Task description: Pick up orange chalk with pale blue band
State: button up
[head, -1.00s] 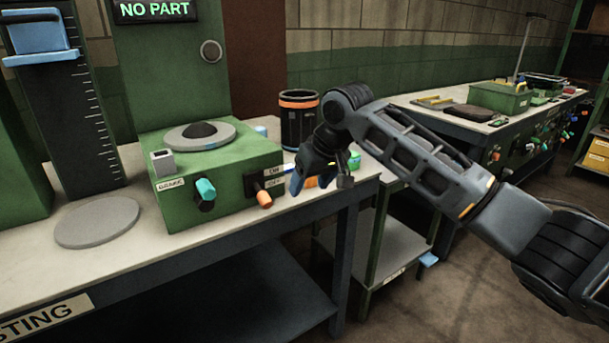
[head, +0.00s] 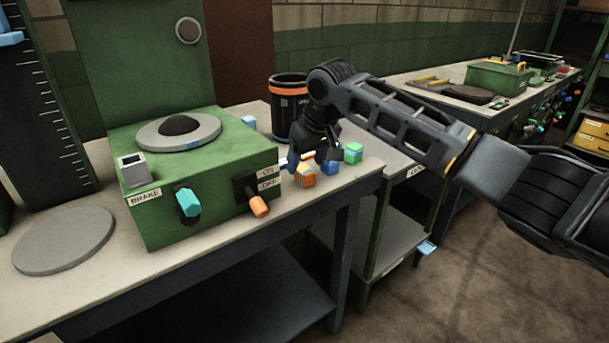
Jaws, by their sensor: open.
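The orange chalk cube (head: 305,177) with a pale blue band sits on the workbench, right of the green machine box. My gripper (head: 314,158) is open and points down just above and behind the orange chalk. A gap between the fingers and the chalk is hard to judge. A blue chalk cube (head: 331,168) stands right of the orange one, partly hidden by my gripper. A green chalk cube (head: 353,153) stands further right.
The green machine box (head: 215,185) with brake and on/off knobs stands close on the left. A black bin with an orange stripe (head: 285,97) stands behind my gripper. A pale blue block (head: 249,121) is behind the box. The bench edge is close in front.

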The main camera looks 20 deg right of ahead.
aim_at(304, 169)
jog(key=x, duration=0.4)
jog(key=shift+d+f, duration=0.1)
jog(key=shift+d, duration=0.05)
jog(key=shift+c, duration=0.2)
jog(key=c, duration=1.1)
jog(key=shift+r, duration=0.45)
jog(key=shift+c, duration=0.2)
jog(key=r, duration=0.3)
jog(key=shift+s+d+r, duration=0.2)
jog(key=shift+d+r, duration=0.15)
jog(key=s+d+r, duration=0.6)
jog(key=d, duration=0.2)
jog(key=shift+s+d+r+b, duration=0.25)
jog(key=shift+d+b, duration=0.1)
jog(key=shift+b, duration=0.05)
